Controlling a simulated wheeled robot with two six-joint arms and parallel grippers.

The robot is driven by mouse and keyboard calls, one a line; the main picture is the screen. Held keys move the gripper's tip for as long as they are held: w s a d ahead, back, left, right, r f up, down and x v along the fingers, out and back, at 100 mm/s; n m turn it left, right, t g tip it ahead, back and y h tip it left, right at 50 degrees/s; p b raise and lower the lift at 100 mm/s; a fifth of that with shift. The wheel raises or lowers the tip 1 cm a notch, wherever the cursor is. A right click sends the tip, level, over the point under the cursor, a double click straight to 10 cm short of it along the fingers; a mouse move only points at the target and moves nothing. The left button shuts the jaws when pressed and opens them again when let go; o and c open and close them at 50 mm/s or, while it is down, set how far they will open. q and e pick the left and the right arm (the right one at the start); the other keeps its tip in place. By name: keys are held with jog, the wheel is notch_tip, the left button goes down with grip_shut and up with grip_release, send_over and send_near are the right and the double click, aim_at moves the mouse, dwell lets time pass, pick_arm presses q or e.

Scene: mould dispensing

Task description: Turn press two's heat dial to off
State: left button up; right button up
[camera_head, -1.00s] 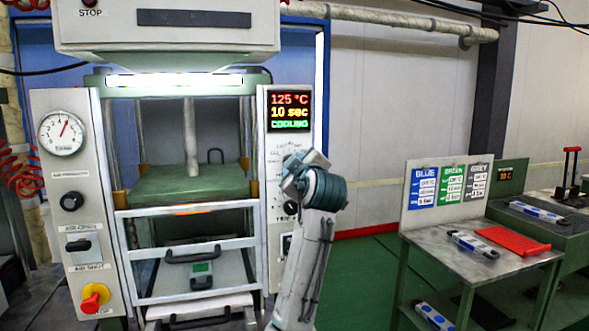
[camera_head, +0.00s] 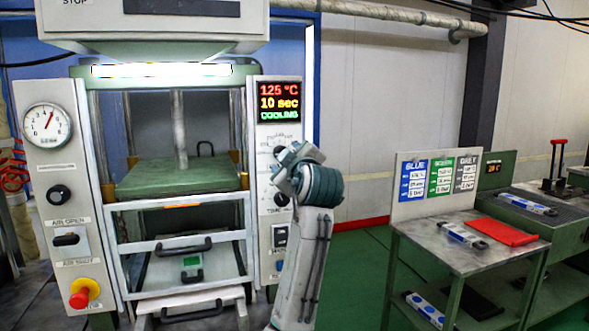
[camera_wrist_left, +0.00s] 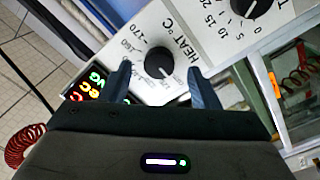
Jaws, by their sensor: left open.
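The press's heat dial (camera_wrist_left: 159,62) is a round black knob on a white panel marked HEAT °C in the left wrist view. Numbers 160 and 170 show beside it; its exact setting is hard to read. My left gripper (camera_wrist_left: 161,76) is open, with one dark finger on each side of the dial; I cannot tell whether they touch it. In the head view my left gripper (camera_head: 290,157) is in front of the press's right panel (camera_head: 270,160) and hides the heat dial. My right gripper is in neither view.
A red and green display (camera_head: 280,102) reads 125 °C, 10 sec, COOLING. The time dial (camera_head: 281,200) is below my gripper; it also shows in the wrist view (camera_wrist_left: 249,6). A metal table (camera_head: 468,265) with a red item (camera_head: 502,231) stands at right. Green floor lies between.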

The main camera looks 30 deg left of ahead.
pick_arm(q)
jog(key=b+v, duration=0.1)
jog(key=v, duration=0.7)
jog(key=shift+b, duration=0.3)
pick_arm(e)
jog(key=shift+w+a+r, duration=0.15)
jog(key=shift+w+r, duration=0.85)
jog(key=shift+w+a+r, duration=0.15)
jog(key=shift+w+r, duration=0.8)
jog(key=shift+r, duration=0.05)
pick_arm(q)
jog(key=shift+s, duration=0.1)
